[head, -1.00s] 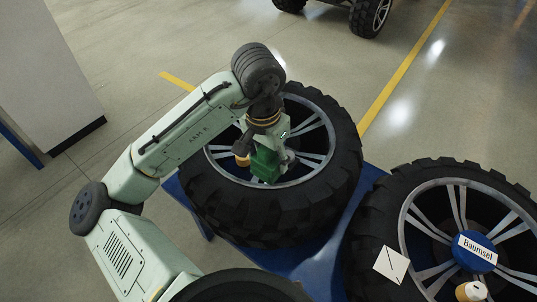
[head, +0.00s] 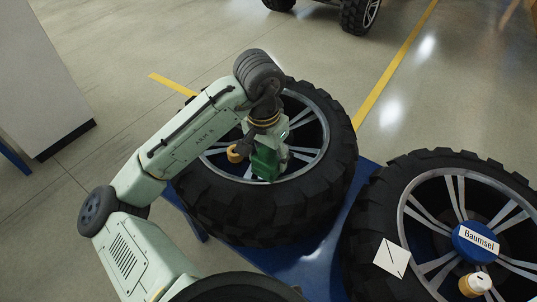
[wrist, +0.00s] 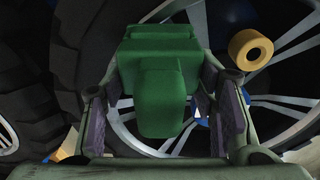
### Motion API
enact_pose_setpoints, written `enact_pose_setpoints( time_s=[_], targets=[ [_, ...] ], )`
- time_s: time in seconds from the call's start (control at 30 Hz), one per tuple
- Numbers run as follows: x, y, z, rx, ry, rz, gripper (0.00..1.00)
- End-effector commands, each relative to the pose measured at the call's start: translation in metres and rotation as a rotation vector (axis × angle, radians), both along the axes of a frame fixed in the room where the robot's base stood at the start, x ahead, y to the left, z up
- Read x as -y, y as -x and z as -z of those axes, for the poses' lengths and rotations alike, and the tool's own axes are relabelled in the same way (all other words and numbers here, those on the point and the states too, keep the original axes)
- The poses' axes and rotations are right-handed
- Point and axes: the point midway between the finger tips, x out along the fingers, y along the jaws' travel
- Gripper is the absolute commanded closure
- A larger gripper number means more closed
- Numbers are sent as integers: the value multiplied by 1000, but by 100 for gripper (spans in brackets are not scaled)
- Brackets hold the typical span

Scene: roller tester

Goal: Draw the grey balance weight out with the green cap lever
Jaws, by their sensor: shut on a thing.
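My gripper (head: 267,165) is shut on the green cap lever (wrist: 160,85), a blocky green piece with a rounded tongue. In the wrist view the fingers stand on both sides of it. In the head view the green cap lever (head: 264,163) hangs over the near inner side of the left wheel (head: 225,205), close to its silver rim. I cannot make out the grey balance weight in either view; the lever and gripper cover part of the rim. Whether the lever touches the rim I cannot tell.
A tan roll (head: 236,154) lies in the left wheel, beside my gripper. A second wheel (head: 395,215) lies to the right, with a blue hub cap marked "Baumsel" (head: 478,240), another roll (head: 475,284) and a white card (head: 391,258). Both wheels lie on a blue stand (head: 310,262).

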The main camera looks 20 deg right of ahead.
Motion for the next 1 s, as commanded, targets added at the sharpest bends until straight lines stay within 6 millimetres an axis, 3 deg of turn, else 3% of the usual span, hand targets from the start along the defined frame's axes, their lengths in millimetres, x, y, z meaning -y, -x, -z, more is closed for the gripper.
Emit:
enact_pose_setpoints(
  time_s=[1.0],
  targets=[
    [10,-8,-1,0,0,0,100]
  ],
)
